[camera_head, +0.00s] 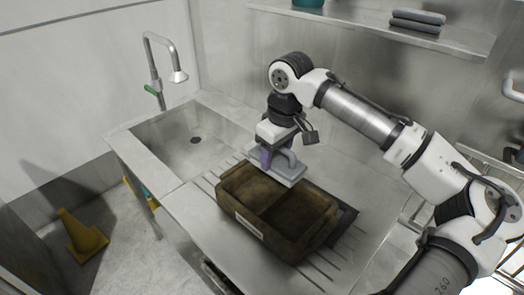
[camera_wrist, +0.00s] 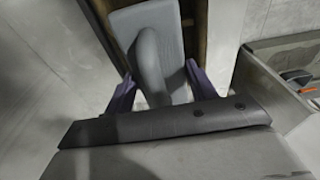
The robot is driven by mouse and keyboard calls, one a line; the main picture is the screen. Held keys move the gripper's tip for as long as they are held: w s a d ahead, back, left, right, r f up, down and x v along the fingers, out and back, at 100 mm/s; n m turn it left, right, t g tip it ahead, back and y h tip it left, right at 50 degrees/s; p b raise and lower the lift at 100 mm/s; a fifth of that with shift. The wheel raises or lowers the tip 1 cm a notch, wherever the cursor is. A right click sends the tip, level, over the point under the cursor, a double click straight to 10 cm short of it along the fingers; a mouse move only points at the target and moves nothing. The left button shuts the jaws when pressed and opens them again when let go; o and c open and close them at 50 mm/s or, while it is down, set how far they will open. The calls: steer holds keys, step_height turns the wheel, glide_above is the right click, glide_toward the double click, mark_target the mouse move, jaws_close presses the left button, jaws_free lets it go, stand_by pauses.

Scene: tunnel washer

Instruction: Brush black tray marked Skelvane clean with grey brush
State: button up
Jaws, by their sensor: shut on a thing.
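The tray (camera_head: 292,246) is a two-compartment box on the ribbed steel drainboard. It looks brown and soiled rather than black, and its front carries a white label too small to read. My gripper (camera_head: 268,158) has purple fingers shut on the handle of the grey brush (camera_head: 288,173). The brush is at the tray's back edge; whether it touches the tray I cannot tell. In the wrist view my gripper (camera_wrist: 160,88) has a finger on each side of the grey brush (camera_wrist: 146,22), with brown tray wall (camera_wrist: 193,35) beside it. The bristles are hidden.
A steel sink basin (camera_head: 180,150) with a tap (camera_head: 160,65) lies left of the drainboard (camera_head: 190,205). A dark flat thing (camera_head: 347,217) lies at the tray's right. A shelf (camera_head: 365,24) with folded grey cloths (camera_head: 417,21) is above. A yellow cone (camera_head: 82,237) stands on the floor.

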step_height(320, 180, down, 8)
steer(key=b, duration=0.7)
steer(key=shift+f, duration=0.2)
steer(key=shift+f+b, duration=0.75)
steer(key=shift+f, duration=0.7)
